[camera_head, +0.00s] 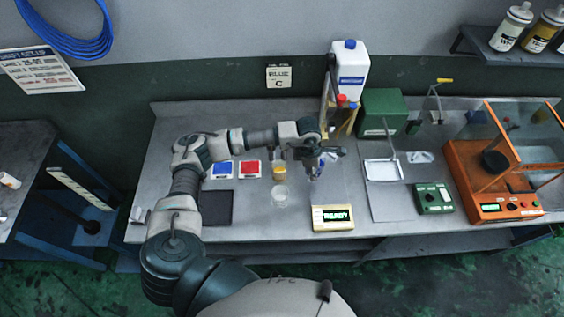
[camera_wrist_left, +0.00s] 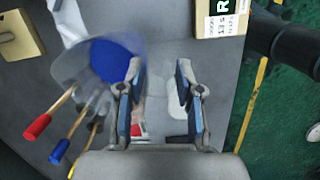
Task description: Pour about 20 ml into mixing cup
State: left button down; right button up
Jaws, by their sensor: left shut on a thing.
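My left gripper (camera_head: 318,168) is over the middle of the bench, to the right of a clear cup (camera_head: 281,196) that looks empty. It is shut on a see-through vessel, faint in the head view. In the left wrist view, a clear vessel (camera_wrist_left: 100,72) with a blue round area lies against the left finger of the gripper (camera_wrist_left: 161,108); how the fingers bear on it is hard to tell. A cup with yellow contents (camera_head: 280,171) stands behind the clear cup. My right gripper is not in view.
A box reading READY (camera_head: 332,218) sits at the front. Behind are coloured-handle tools (camera_head: 341,100) and a white jug (camera_head: 350,70). A dark pad (camera_head: 217,208) lies left, a white tray (camera_head: 383,170) right. An orange machine (camera_head: 490,190) stands far right.

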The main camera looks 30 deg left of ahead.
pick_arm(q)
notch_tip(320, 180, down, 6)
jog(key=d+n+t+y+p, duration=0.1)
jog(key=d+n+y+p, duration=0.1)
jog(key=n, duration=1.3)
jog(key=shift+w+d+n+t+p, duration=0.3)
jog(key=shift+w+n+p, duration=0.15)
jog(key=shift+p, duration=0.3)
jog(key=shift+r, duration=0.1)
jog(key=a+r+h+p, duration=0.1)
jog(key=a+r+h, duration=0.6)
jog(key=a+h, duration=0.1)
jog(key=shift+a+n, duration=0.35)
